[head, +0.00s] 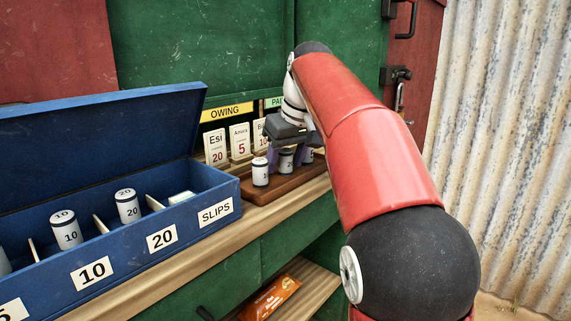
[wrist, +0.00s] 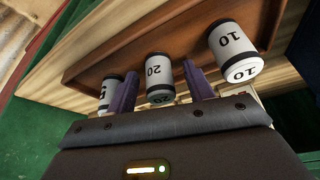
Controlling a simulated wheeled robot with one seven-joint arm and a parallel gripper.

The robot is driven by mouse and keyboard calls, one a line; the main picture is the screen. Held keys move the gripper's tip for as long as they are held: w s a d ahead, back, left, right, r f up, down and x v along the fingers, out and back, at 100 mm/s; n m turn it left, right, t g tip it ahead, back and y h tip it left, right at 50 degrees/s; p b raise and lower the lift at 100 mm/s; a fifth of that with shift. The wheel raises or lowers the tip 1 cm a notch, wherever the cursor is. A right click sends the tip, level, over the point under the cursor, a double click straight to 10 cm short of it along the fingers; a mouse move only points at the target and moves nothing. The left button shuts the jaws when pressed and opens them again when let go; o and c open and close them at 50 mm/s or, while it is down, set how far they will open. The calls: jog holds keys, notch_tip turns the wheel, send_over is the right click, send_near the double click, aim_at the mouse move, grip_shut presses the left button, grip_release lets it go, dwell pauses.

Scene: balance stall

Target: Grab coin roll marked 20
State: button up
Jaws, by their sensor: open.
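A white coin roll marked 20 with dark ends (wrist: 157,76) stands on a brown wooden tray (head: 286,186), between two other rolls. It also shows in the head view (head: 286,162). My gripper (wrist: 158,85) is open, with one purple finger on each side of this roll. I cannot tell whether either finger touches it. Another roll marked 20 (head: 128,206) stands in the blue box, in the compartment labelled 20.
A roll marked 10 (wrist: 235,50) and a roll marked 5 (wrist: 107,92) flank the fingers closely. The open blue box (head: 190,222) stands left of the tray and holds a 10 roll (head: 66,230). Owing cards (head: 240,142) stand behind the tray.

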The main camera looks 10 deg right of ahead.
grip_shut()
jog(key=shift+r, duration=0.1)
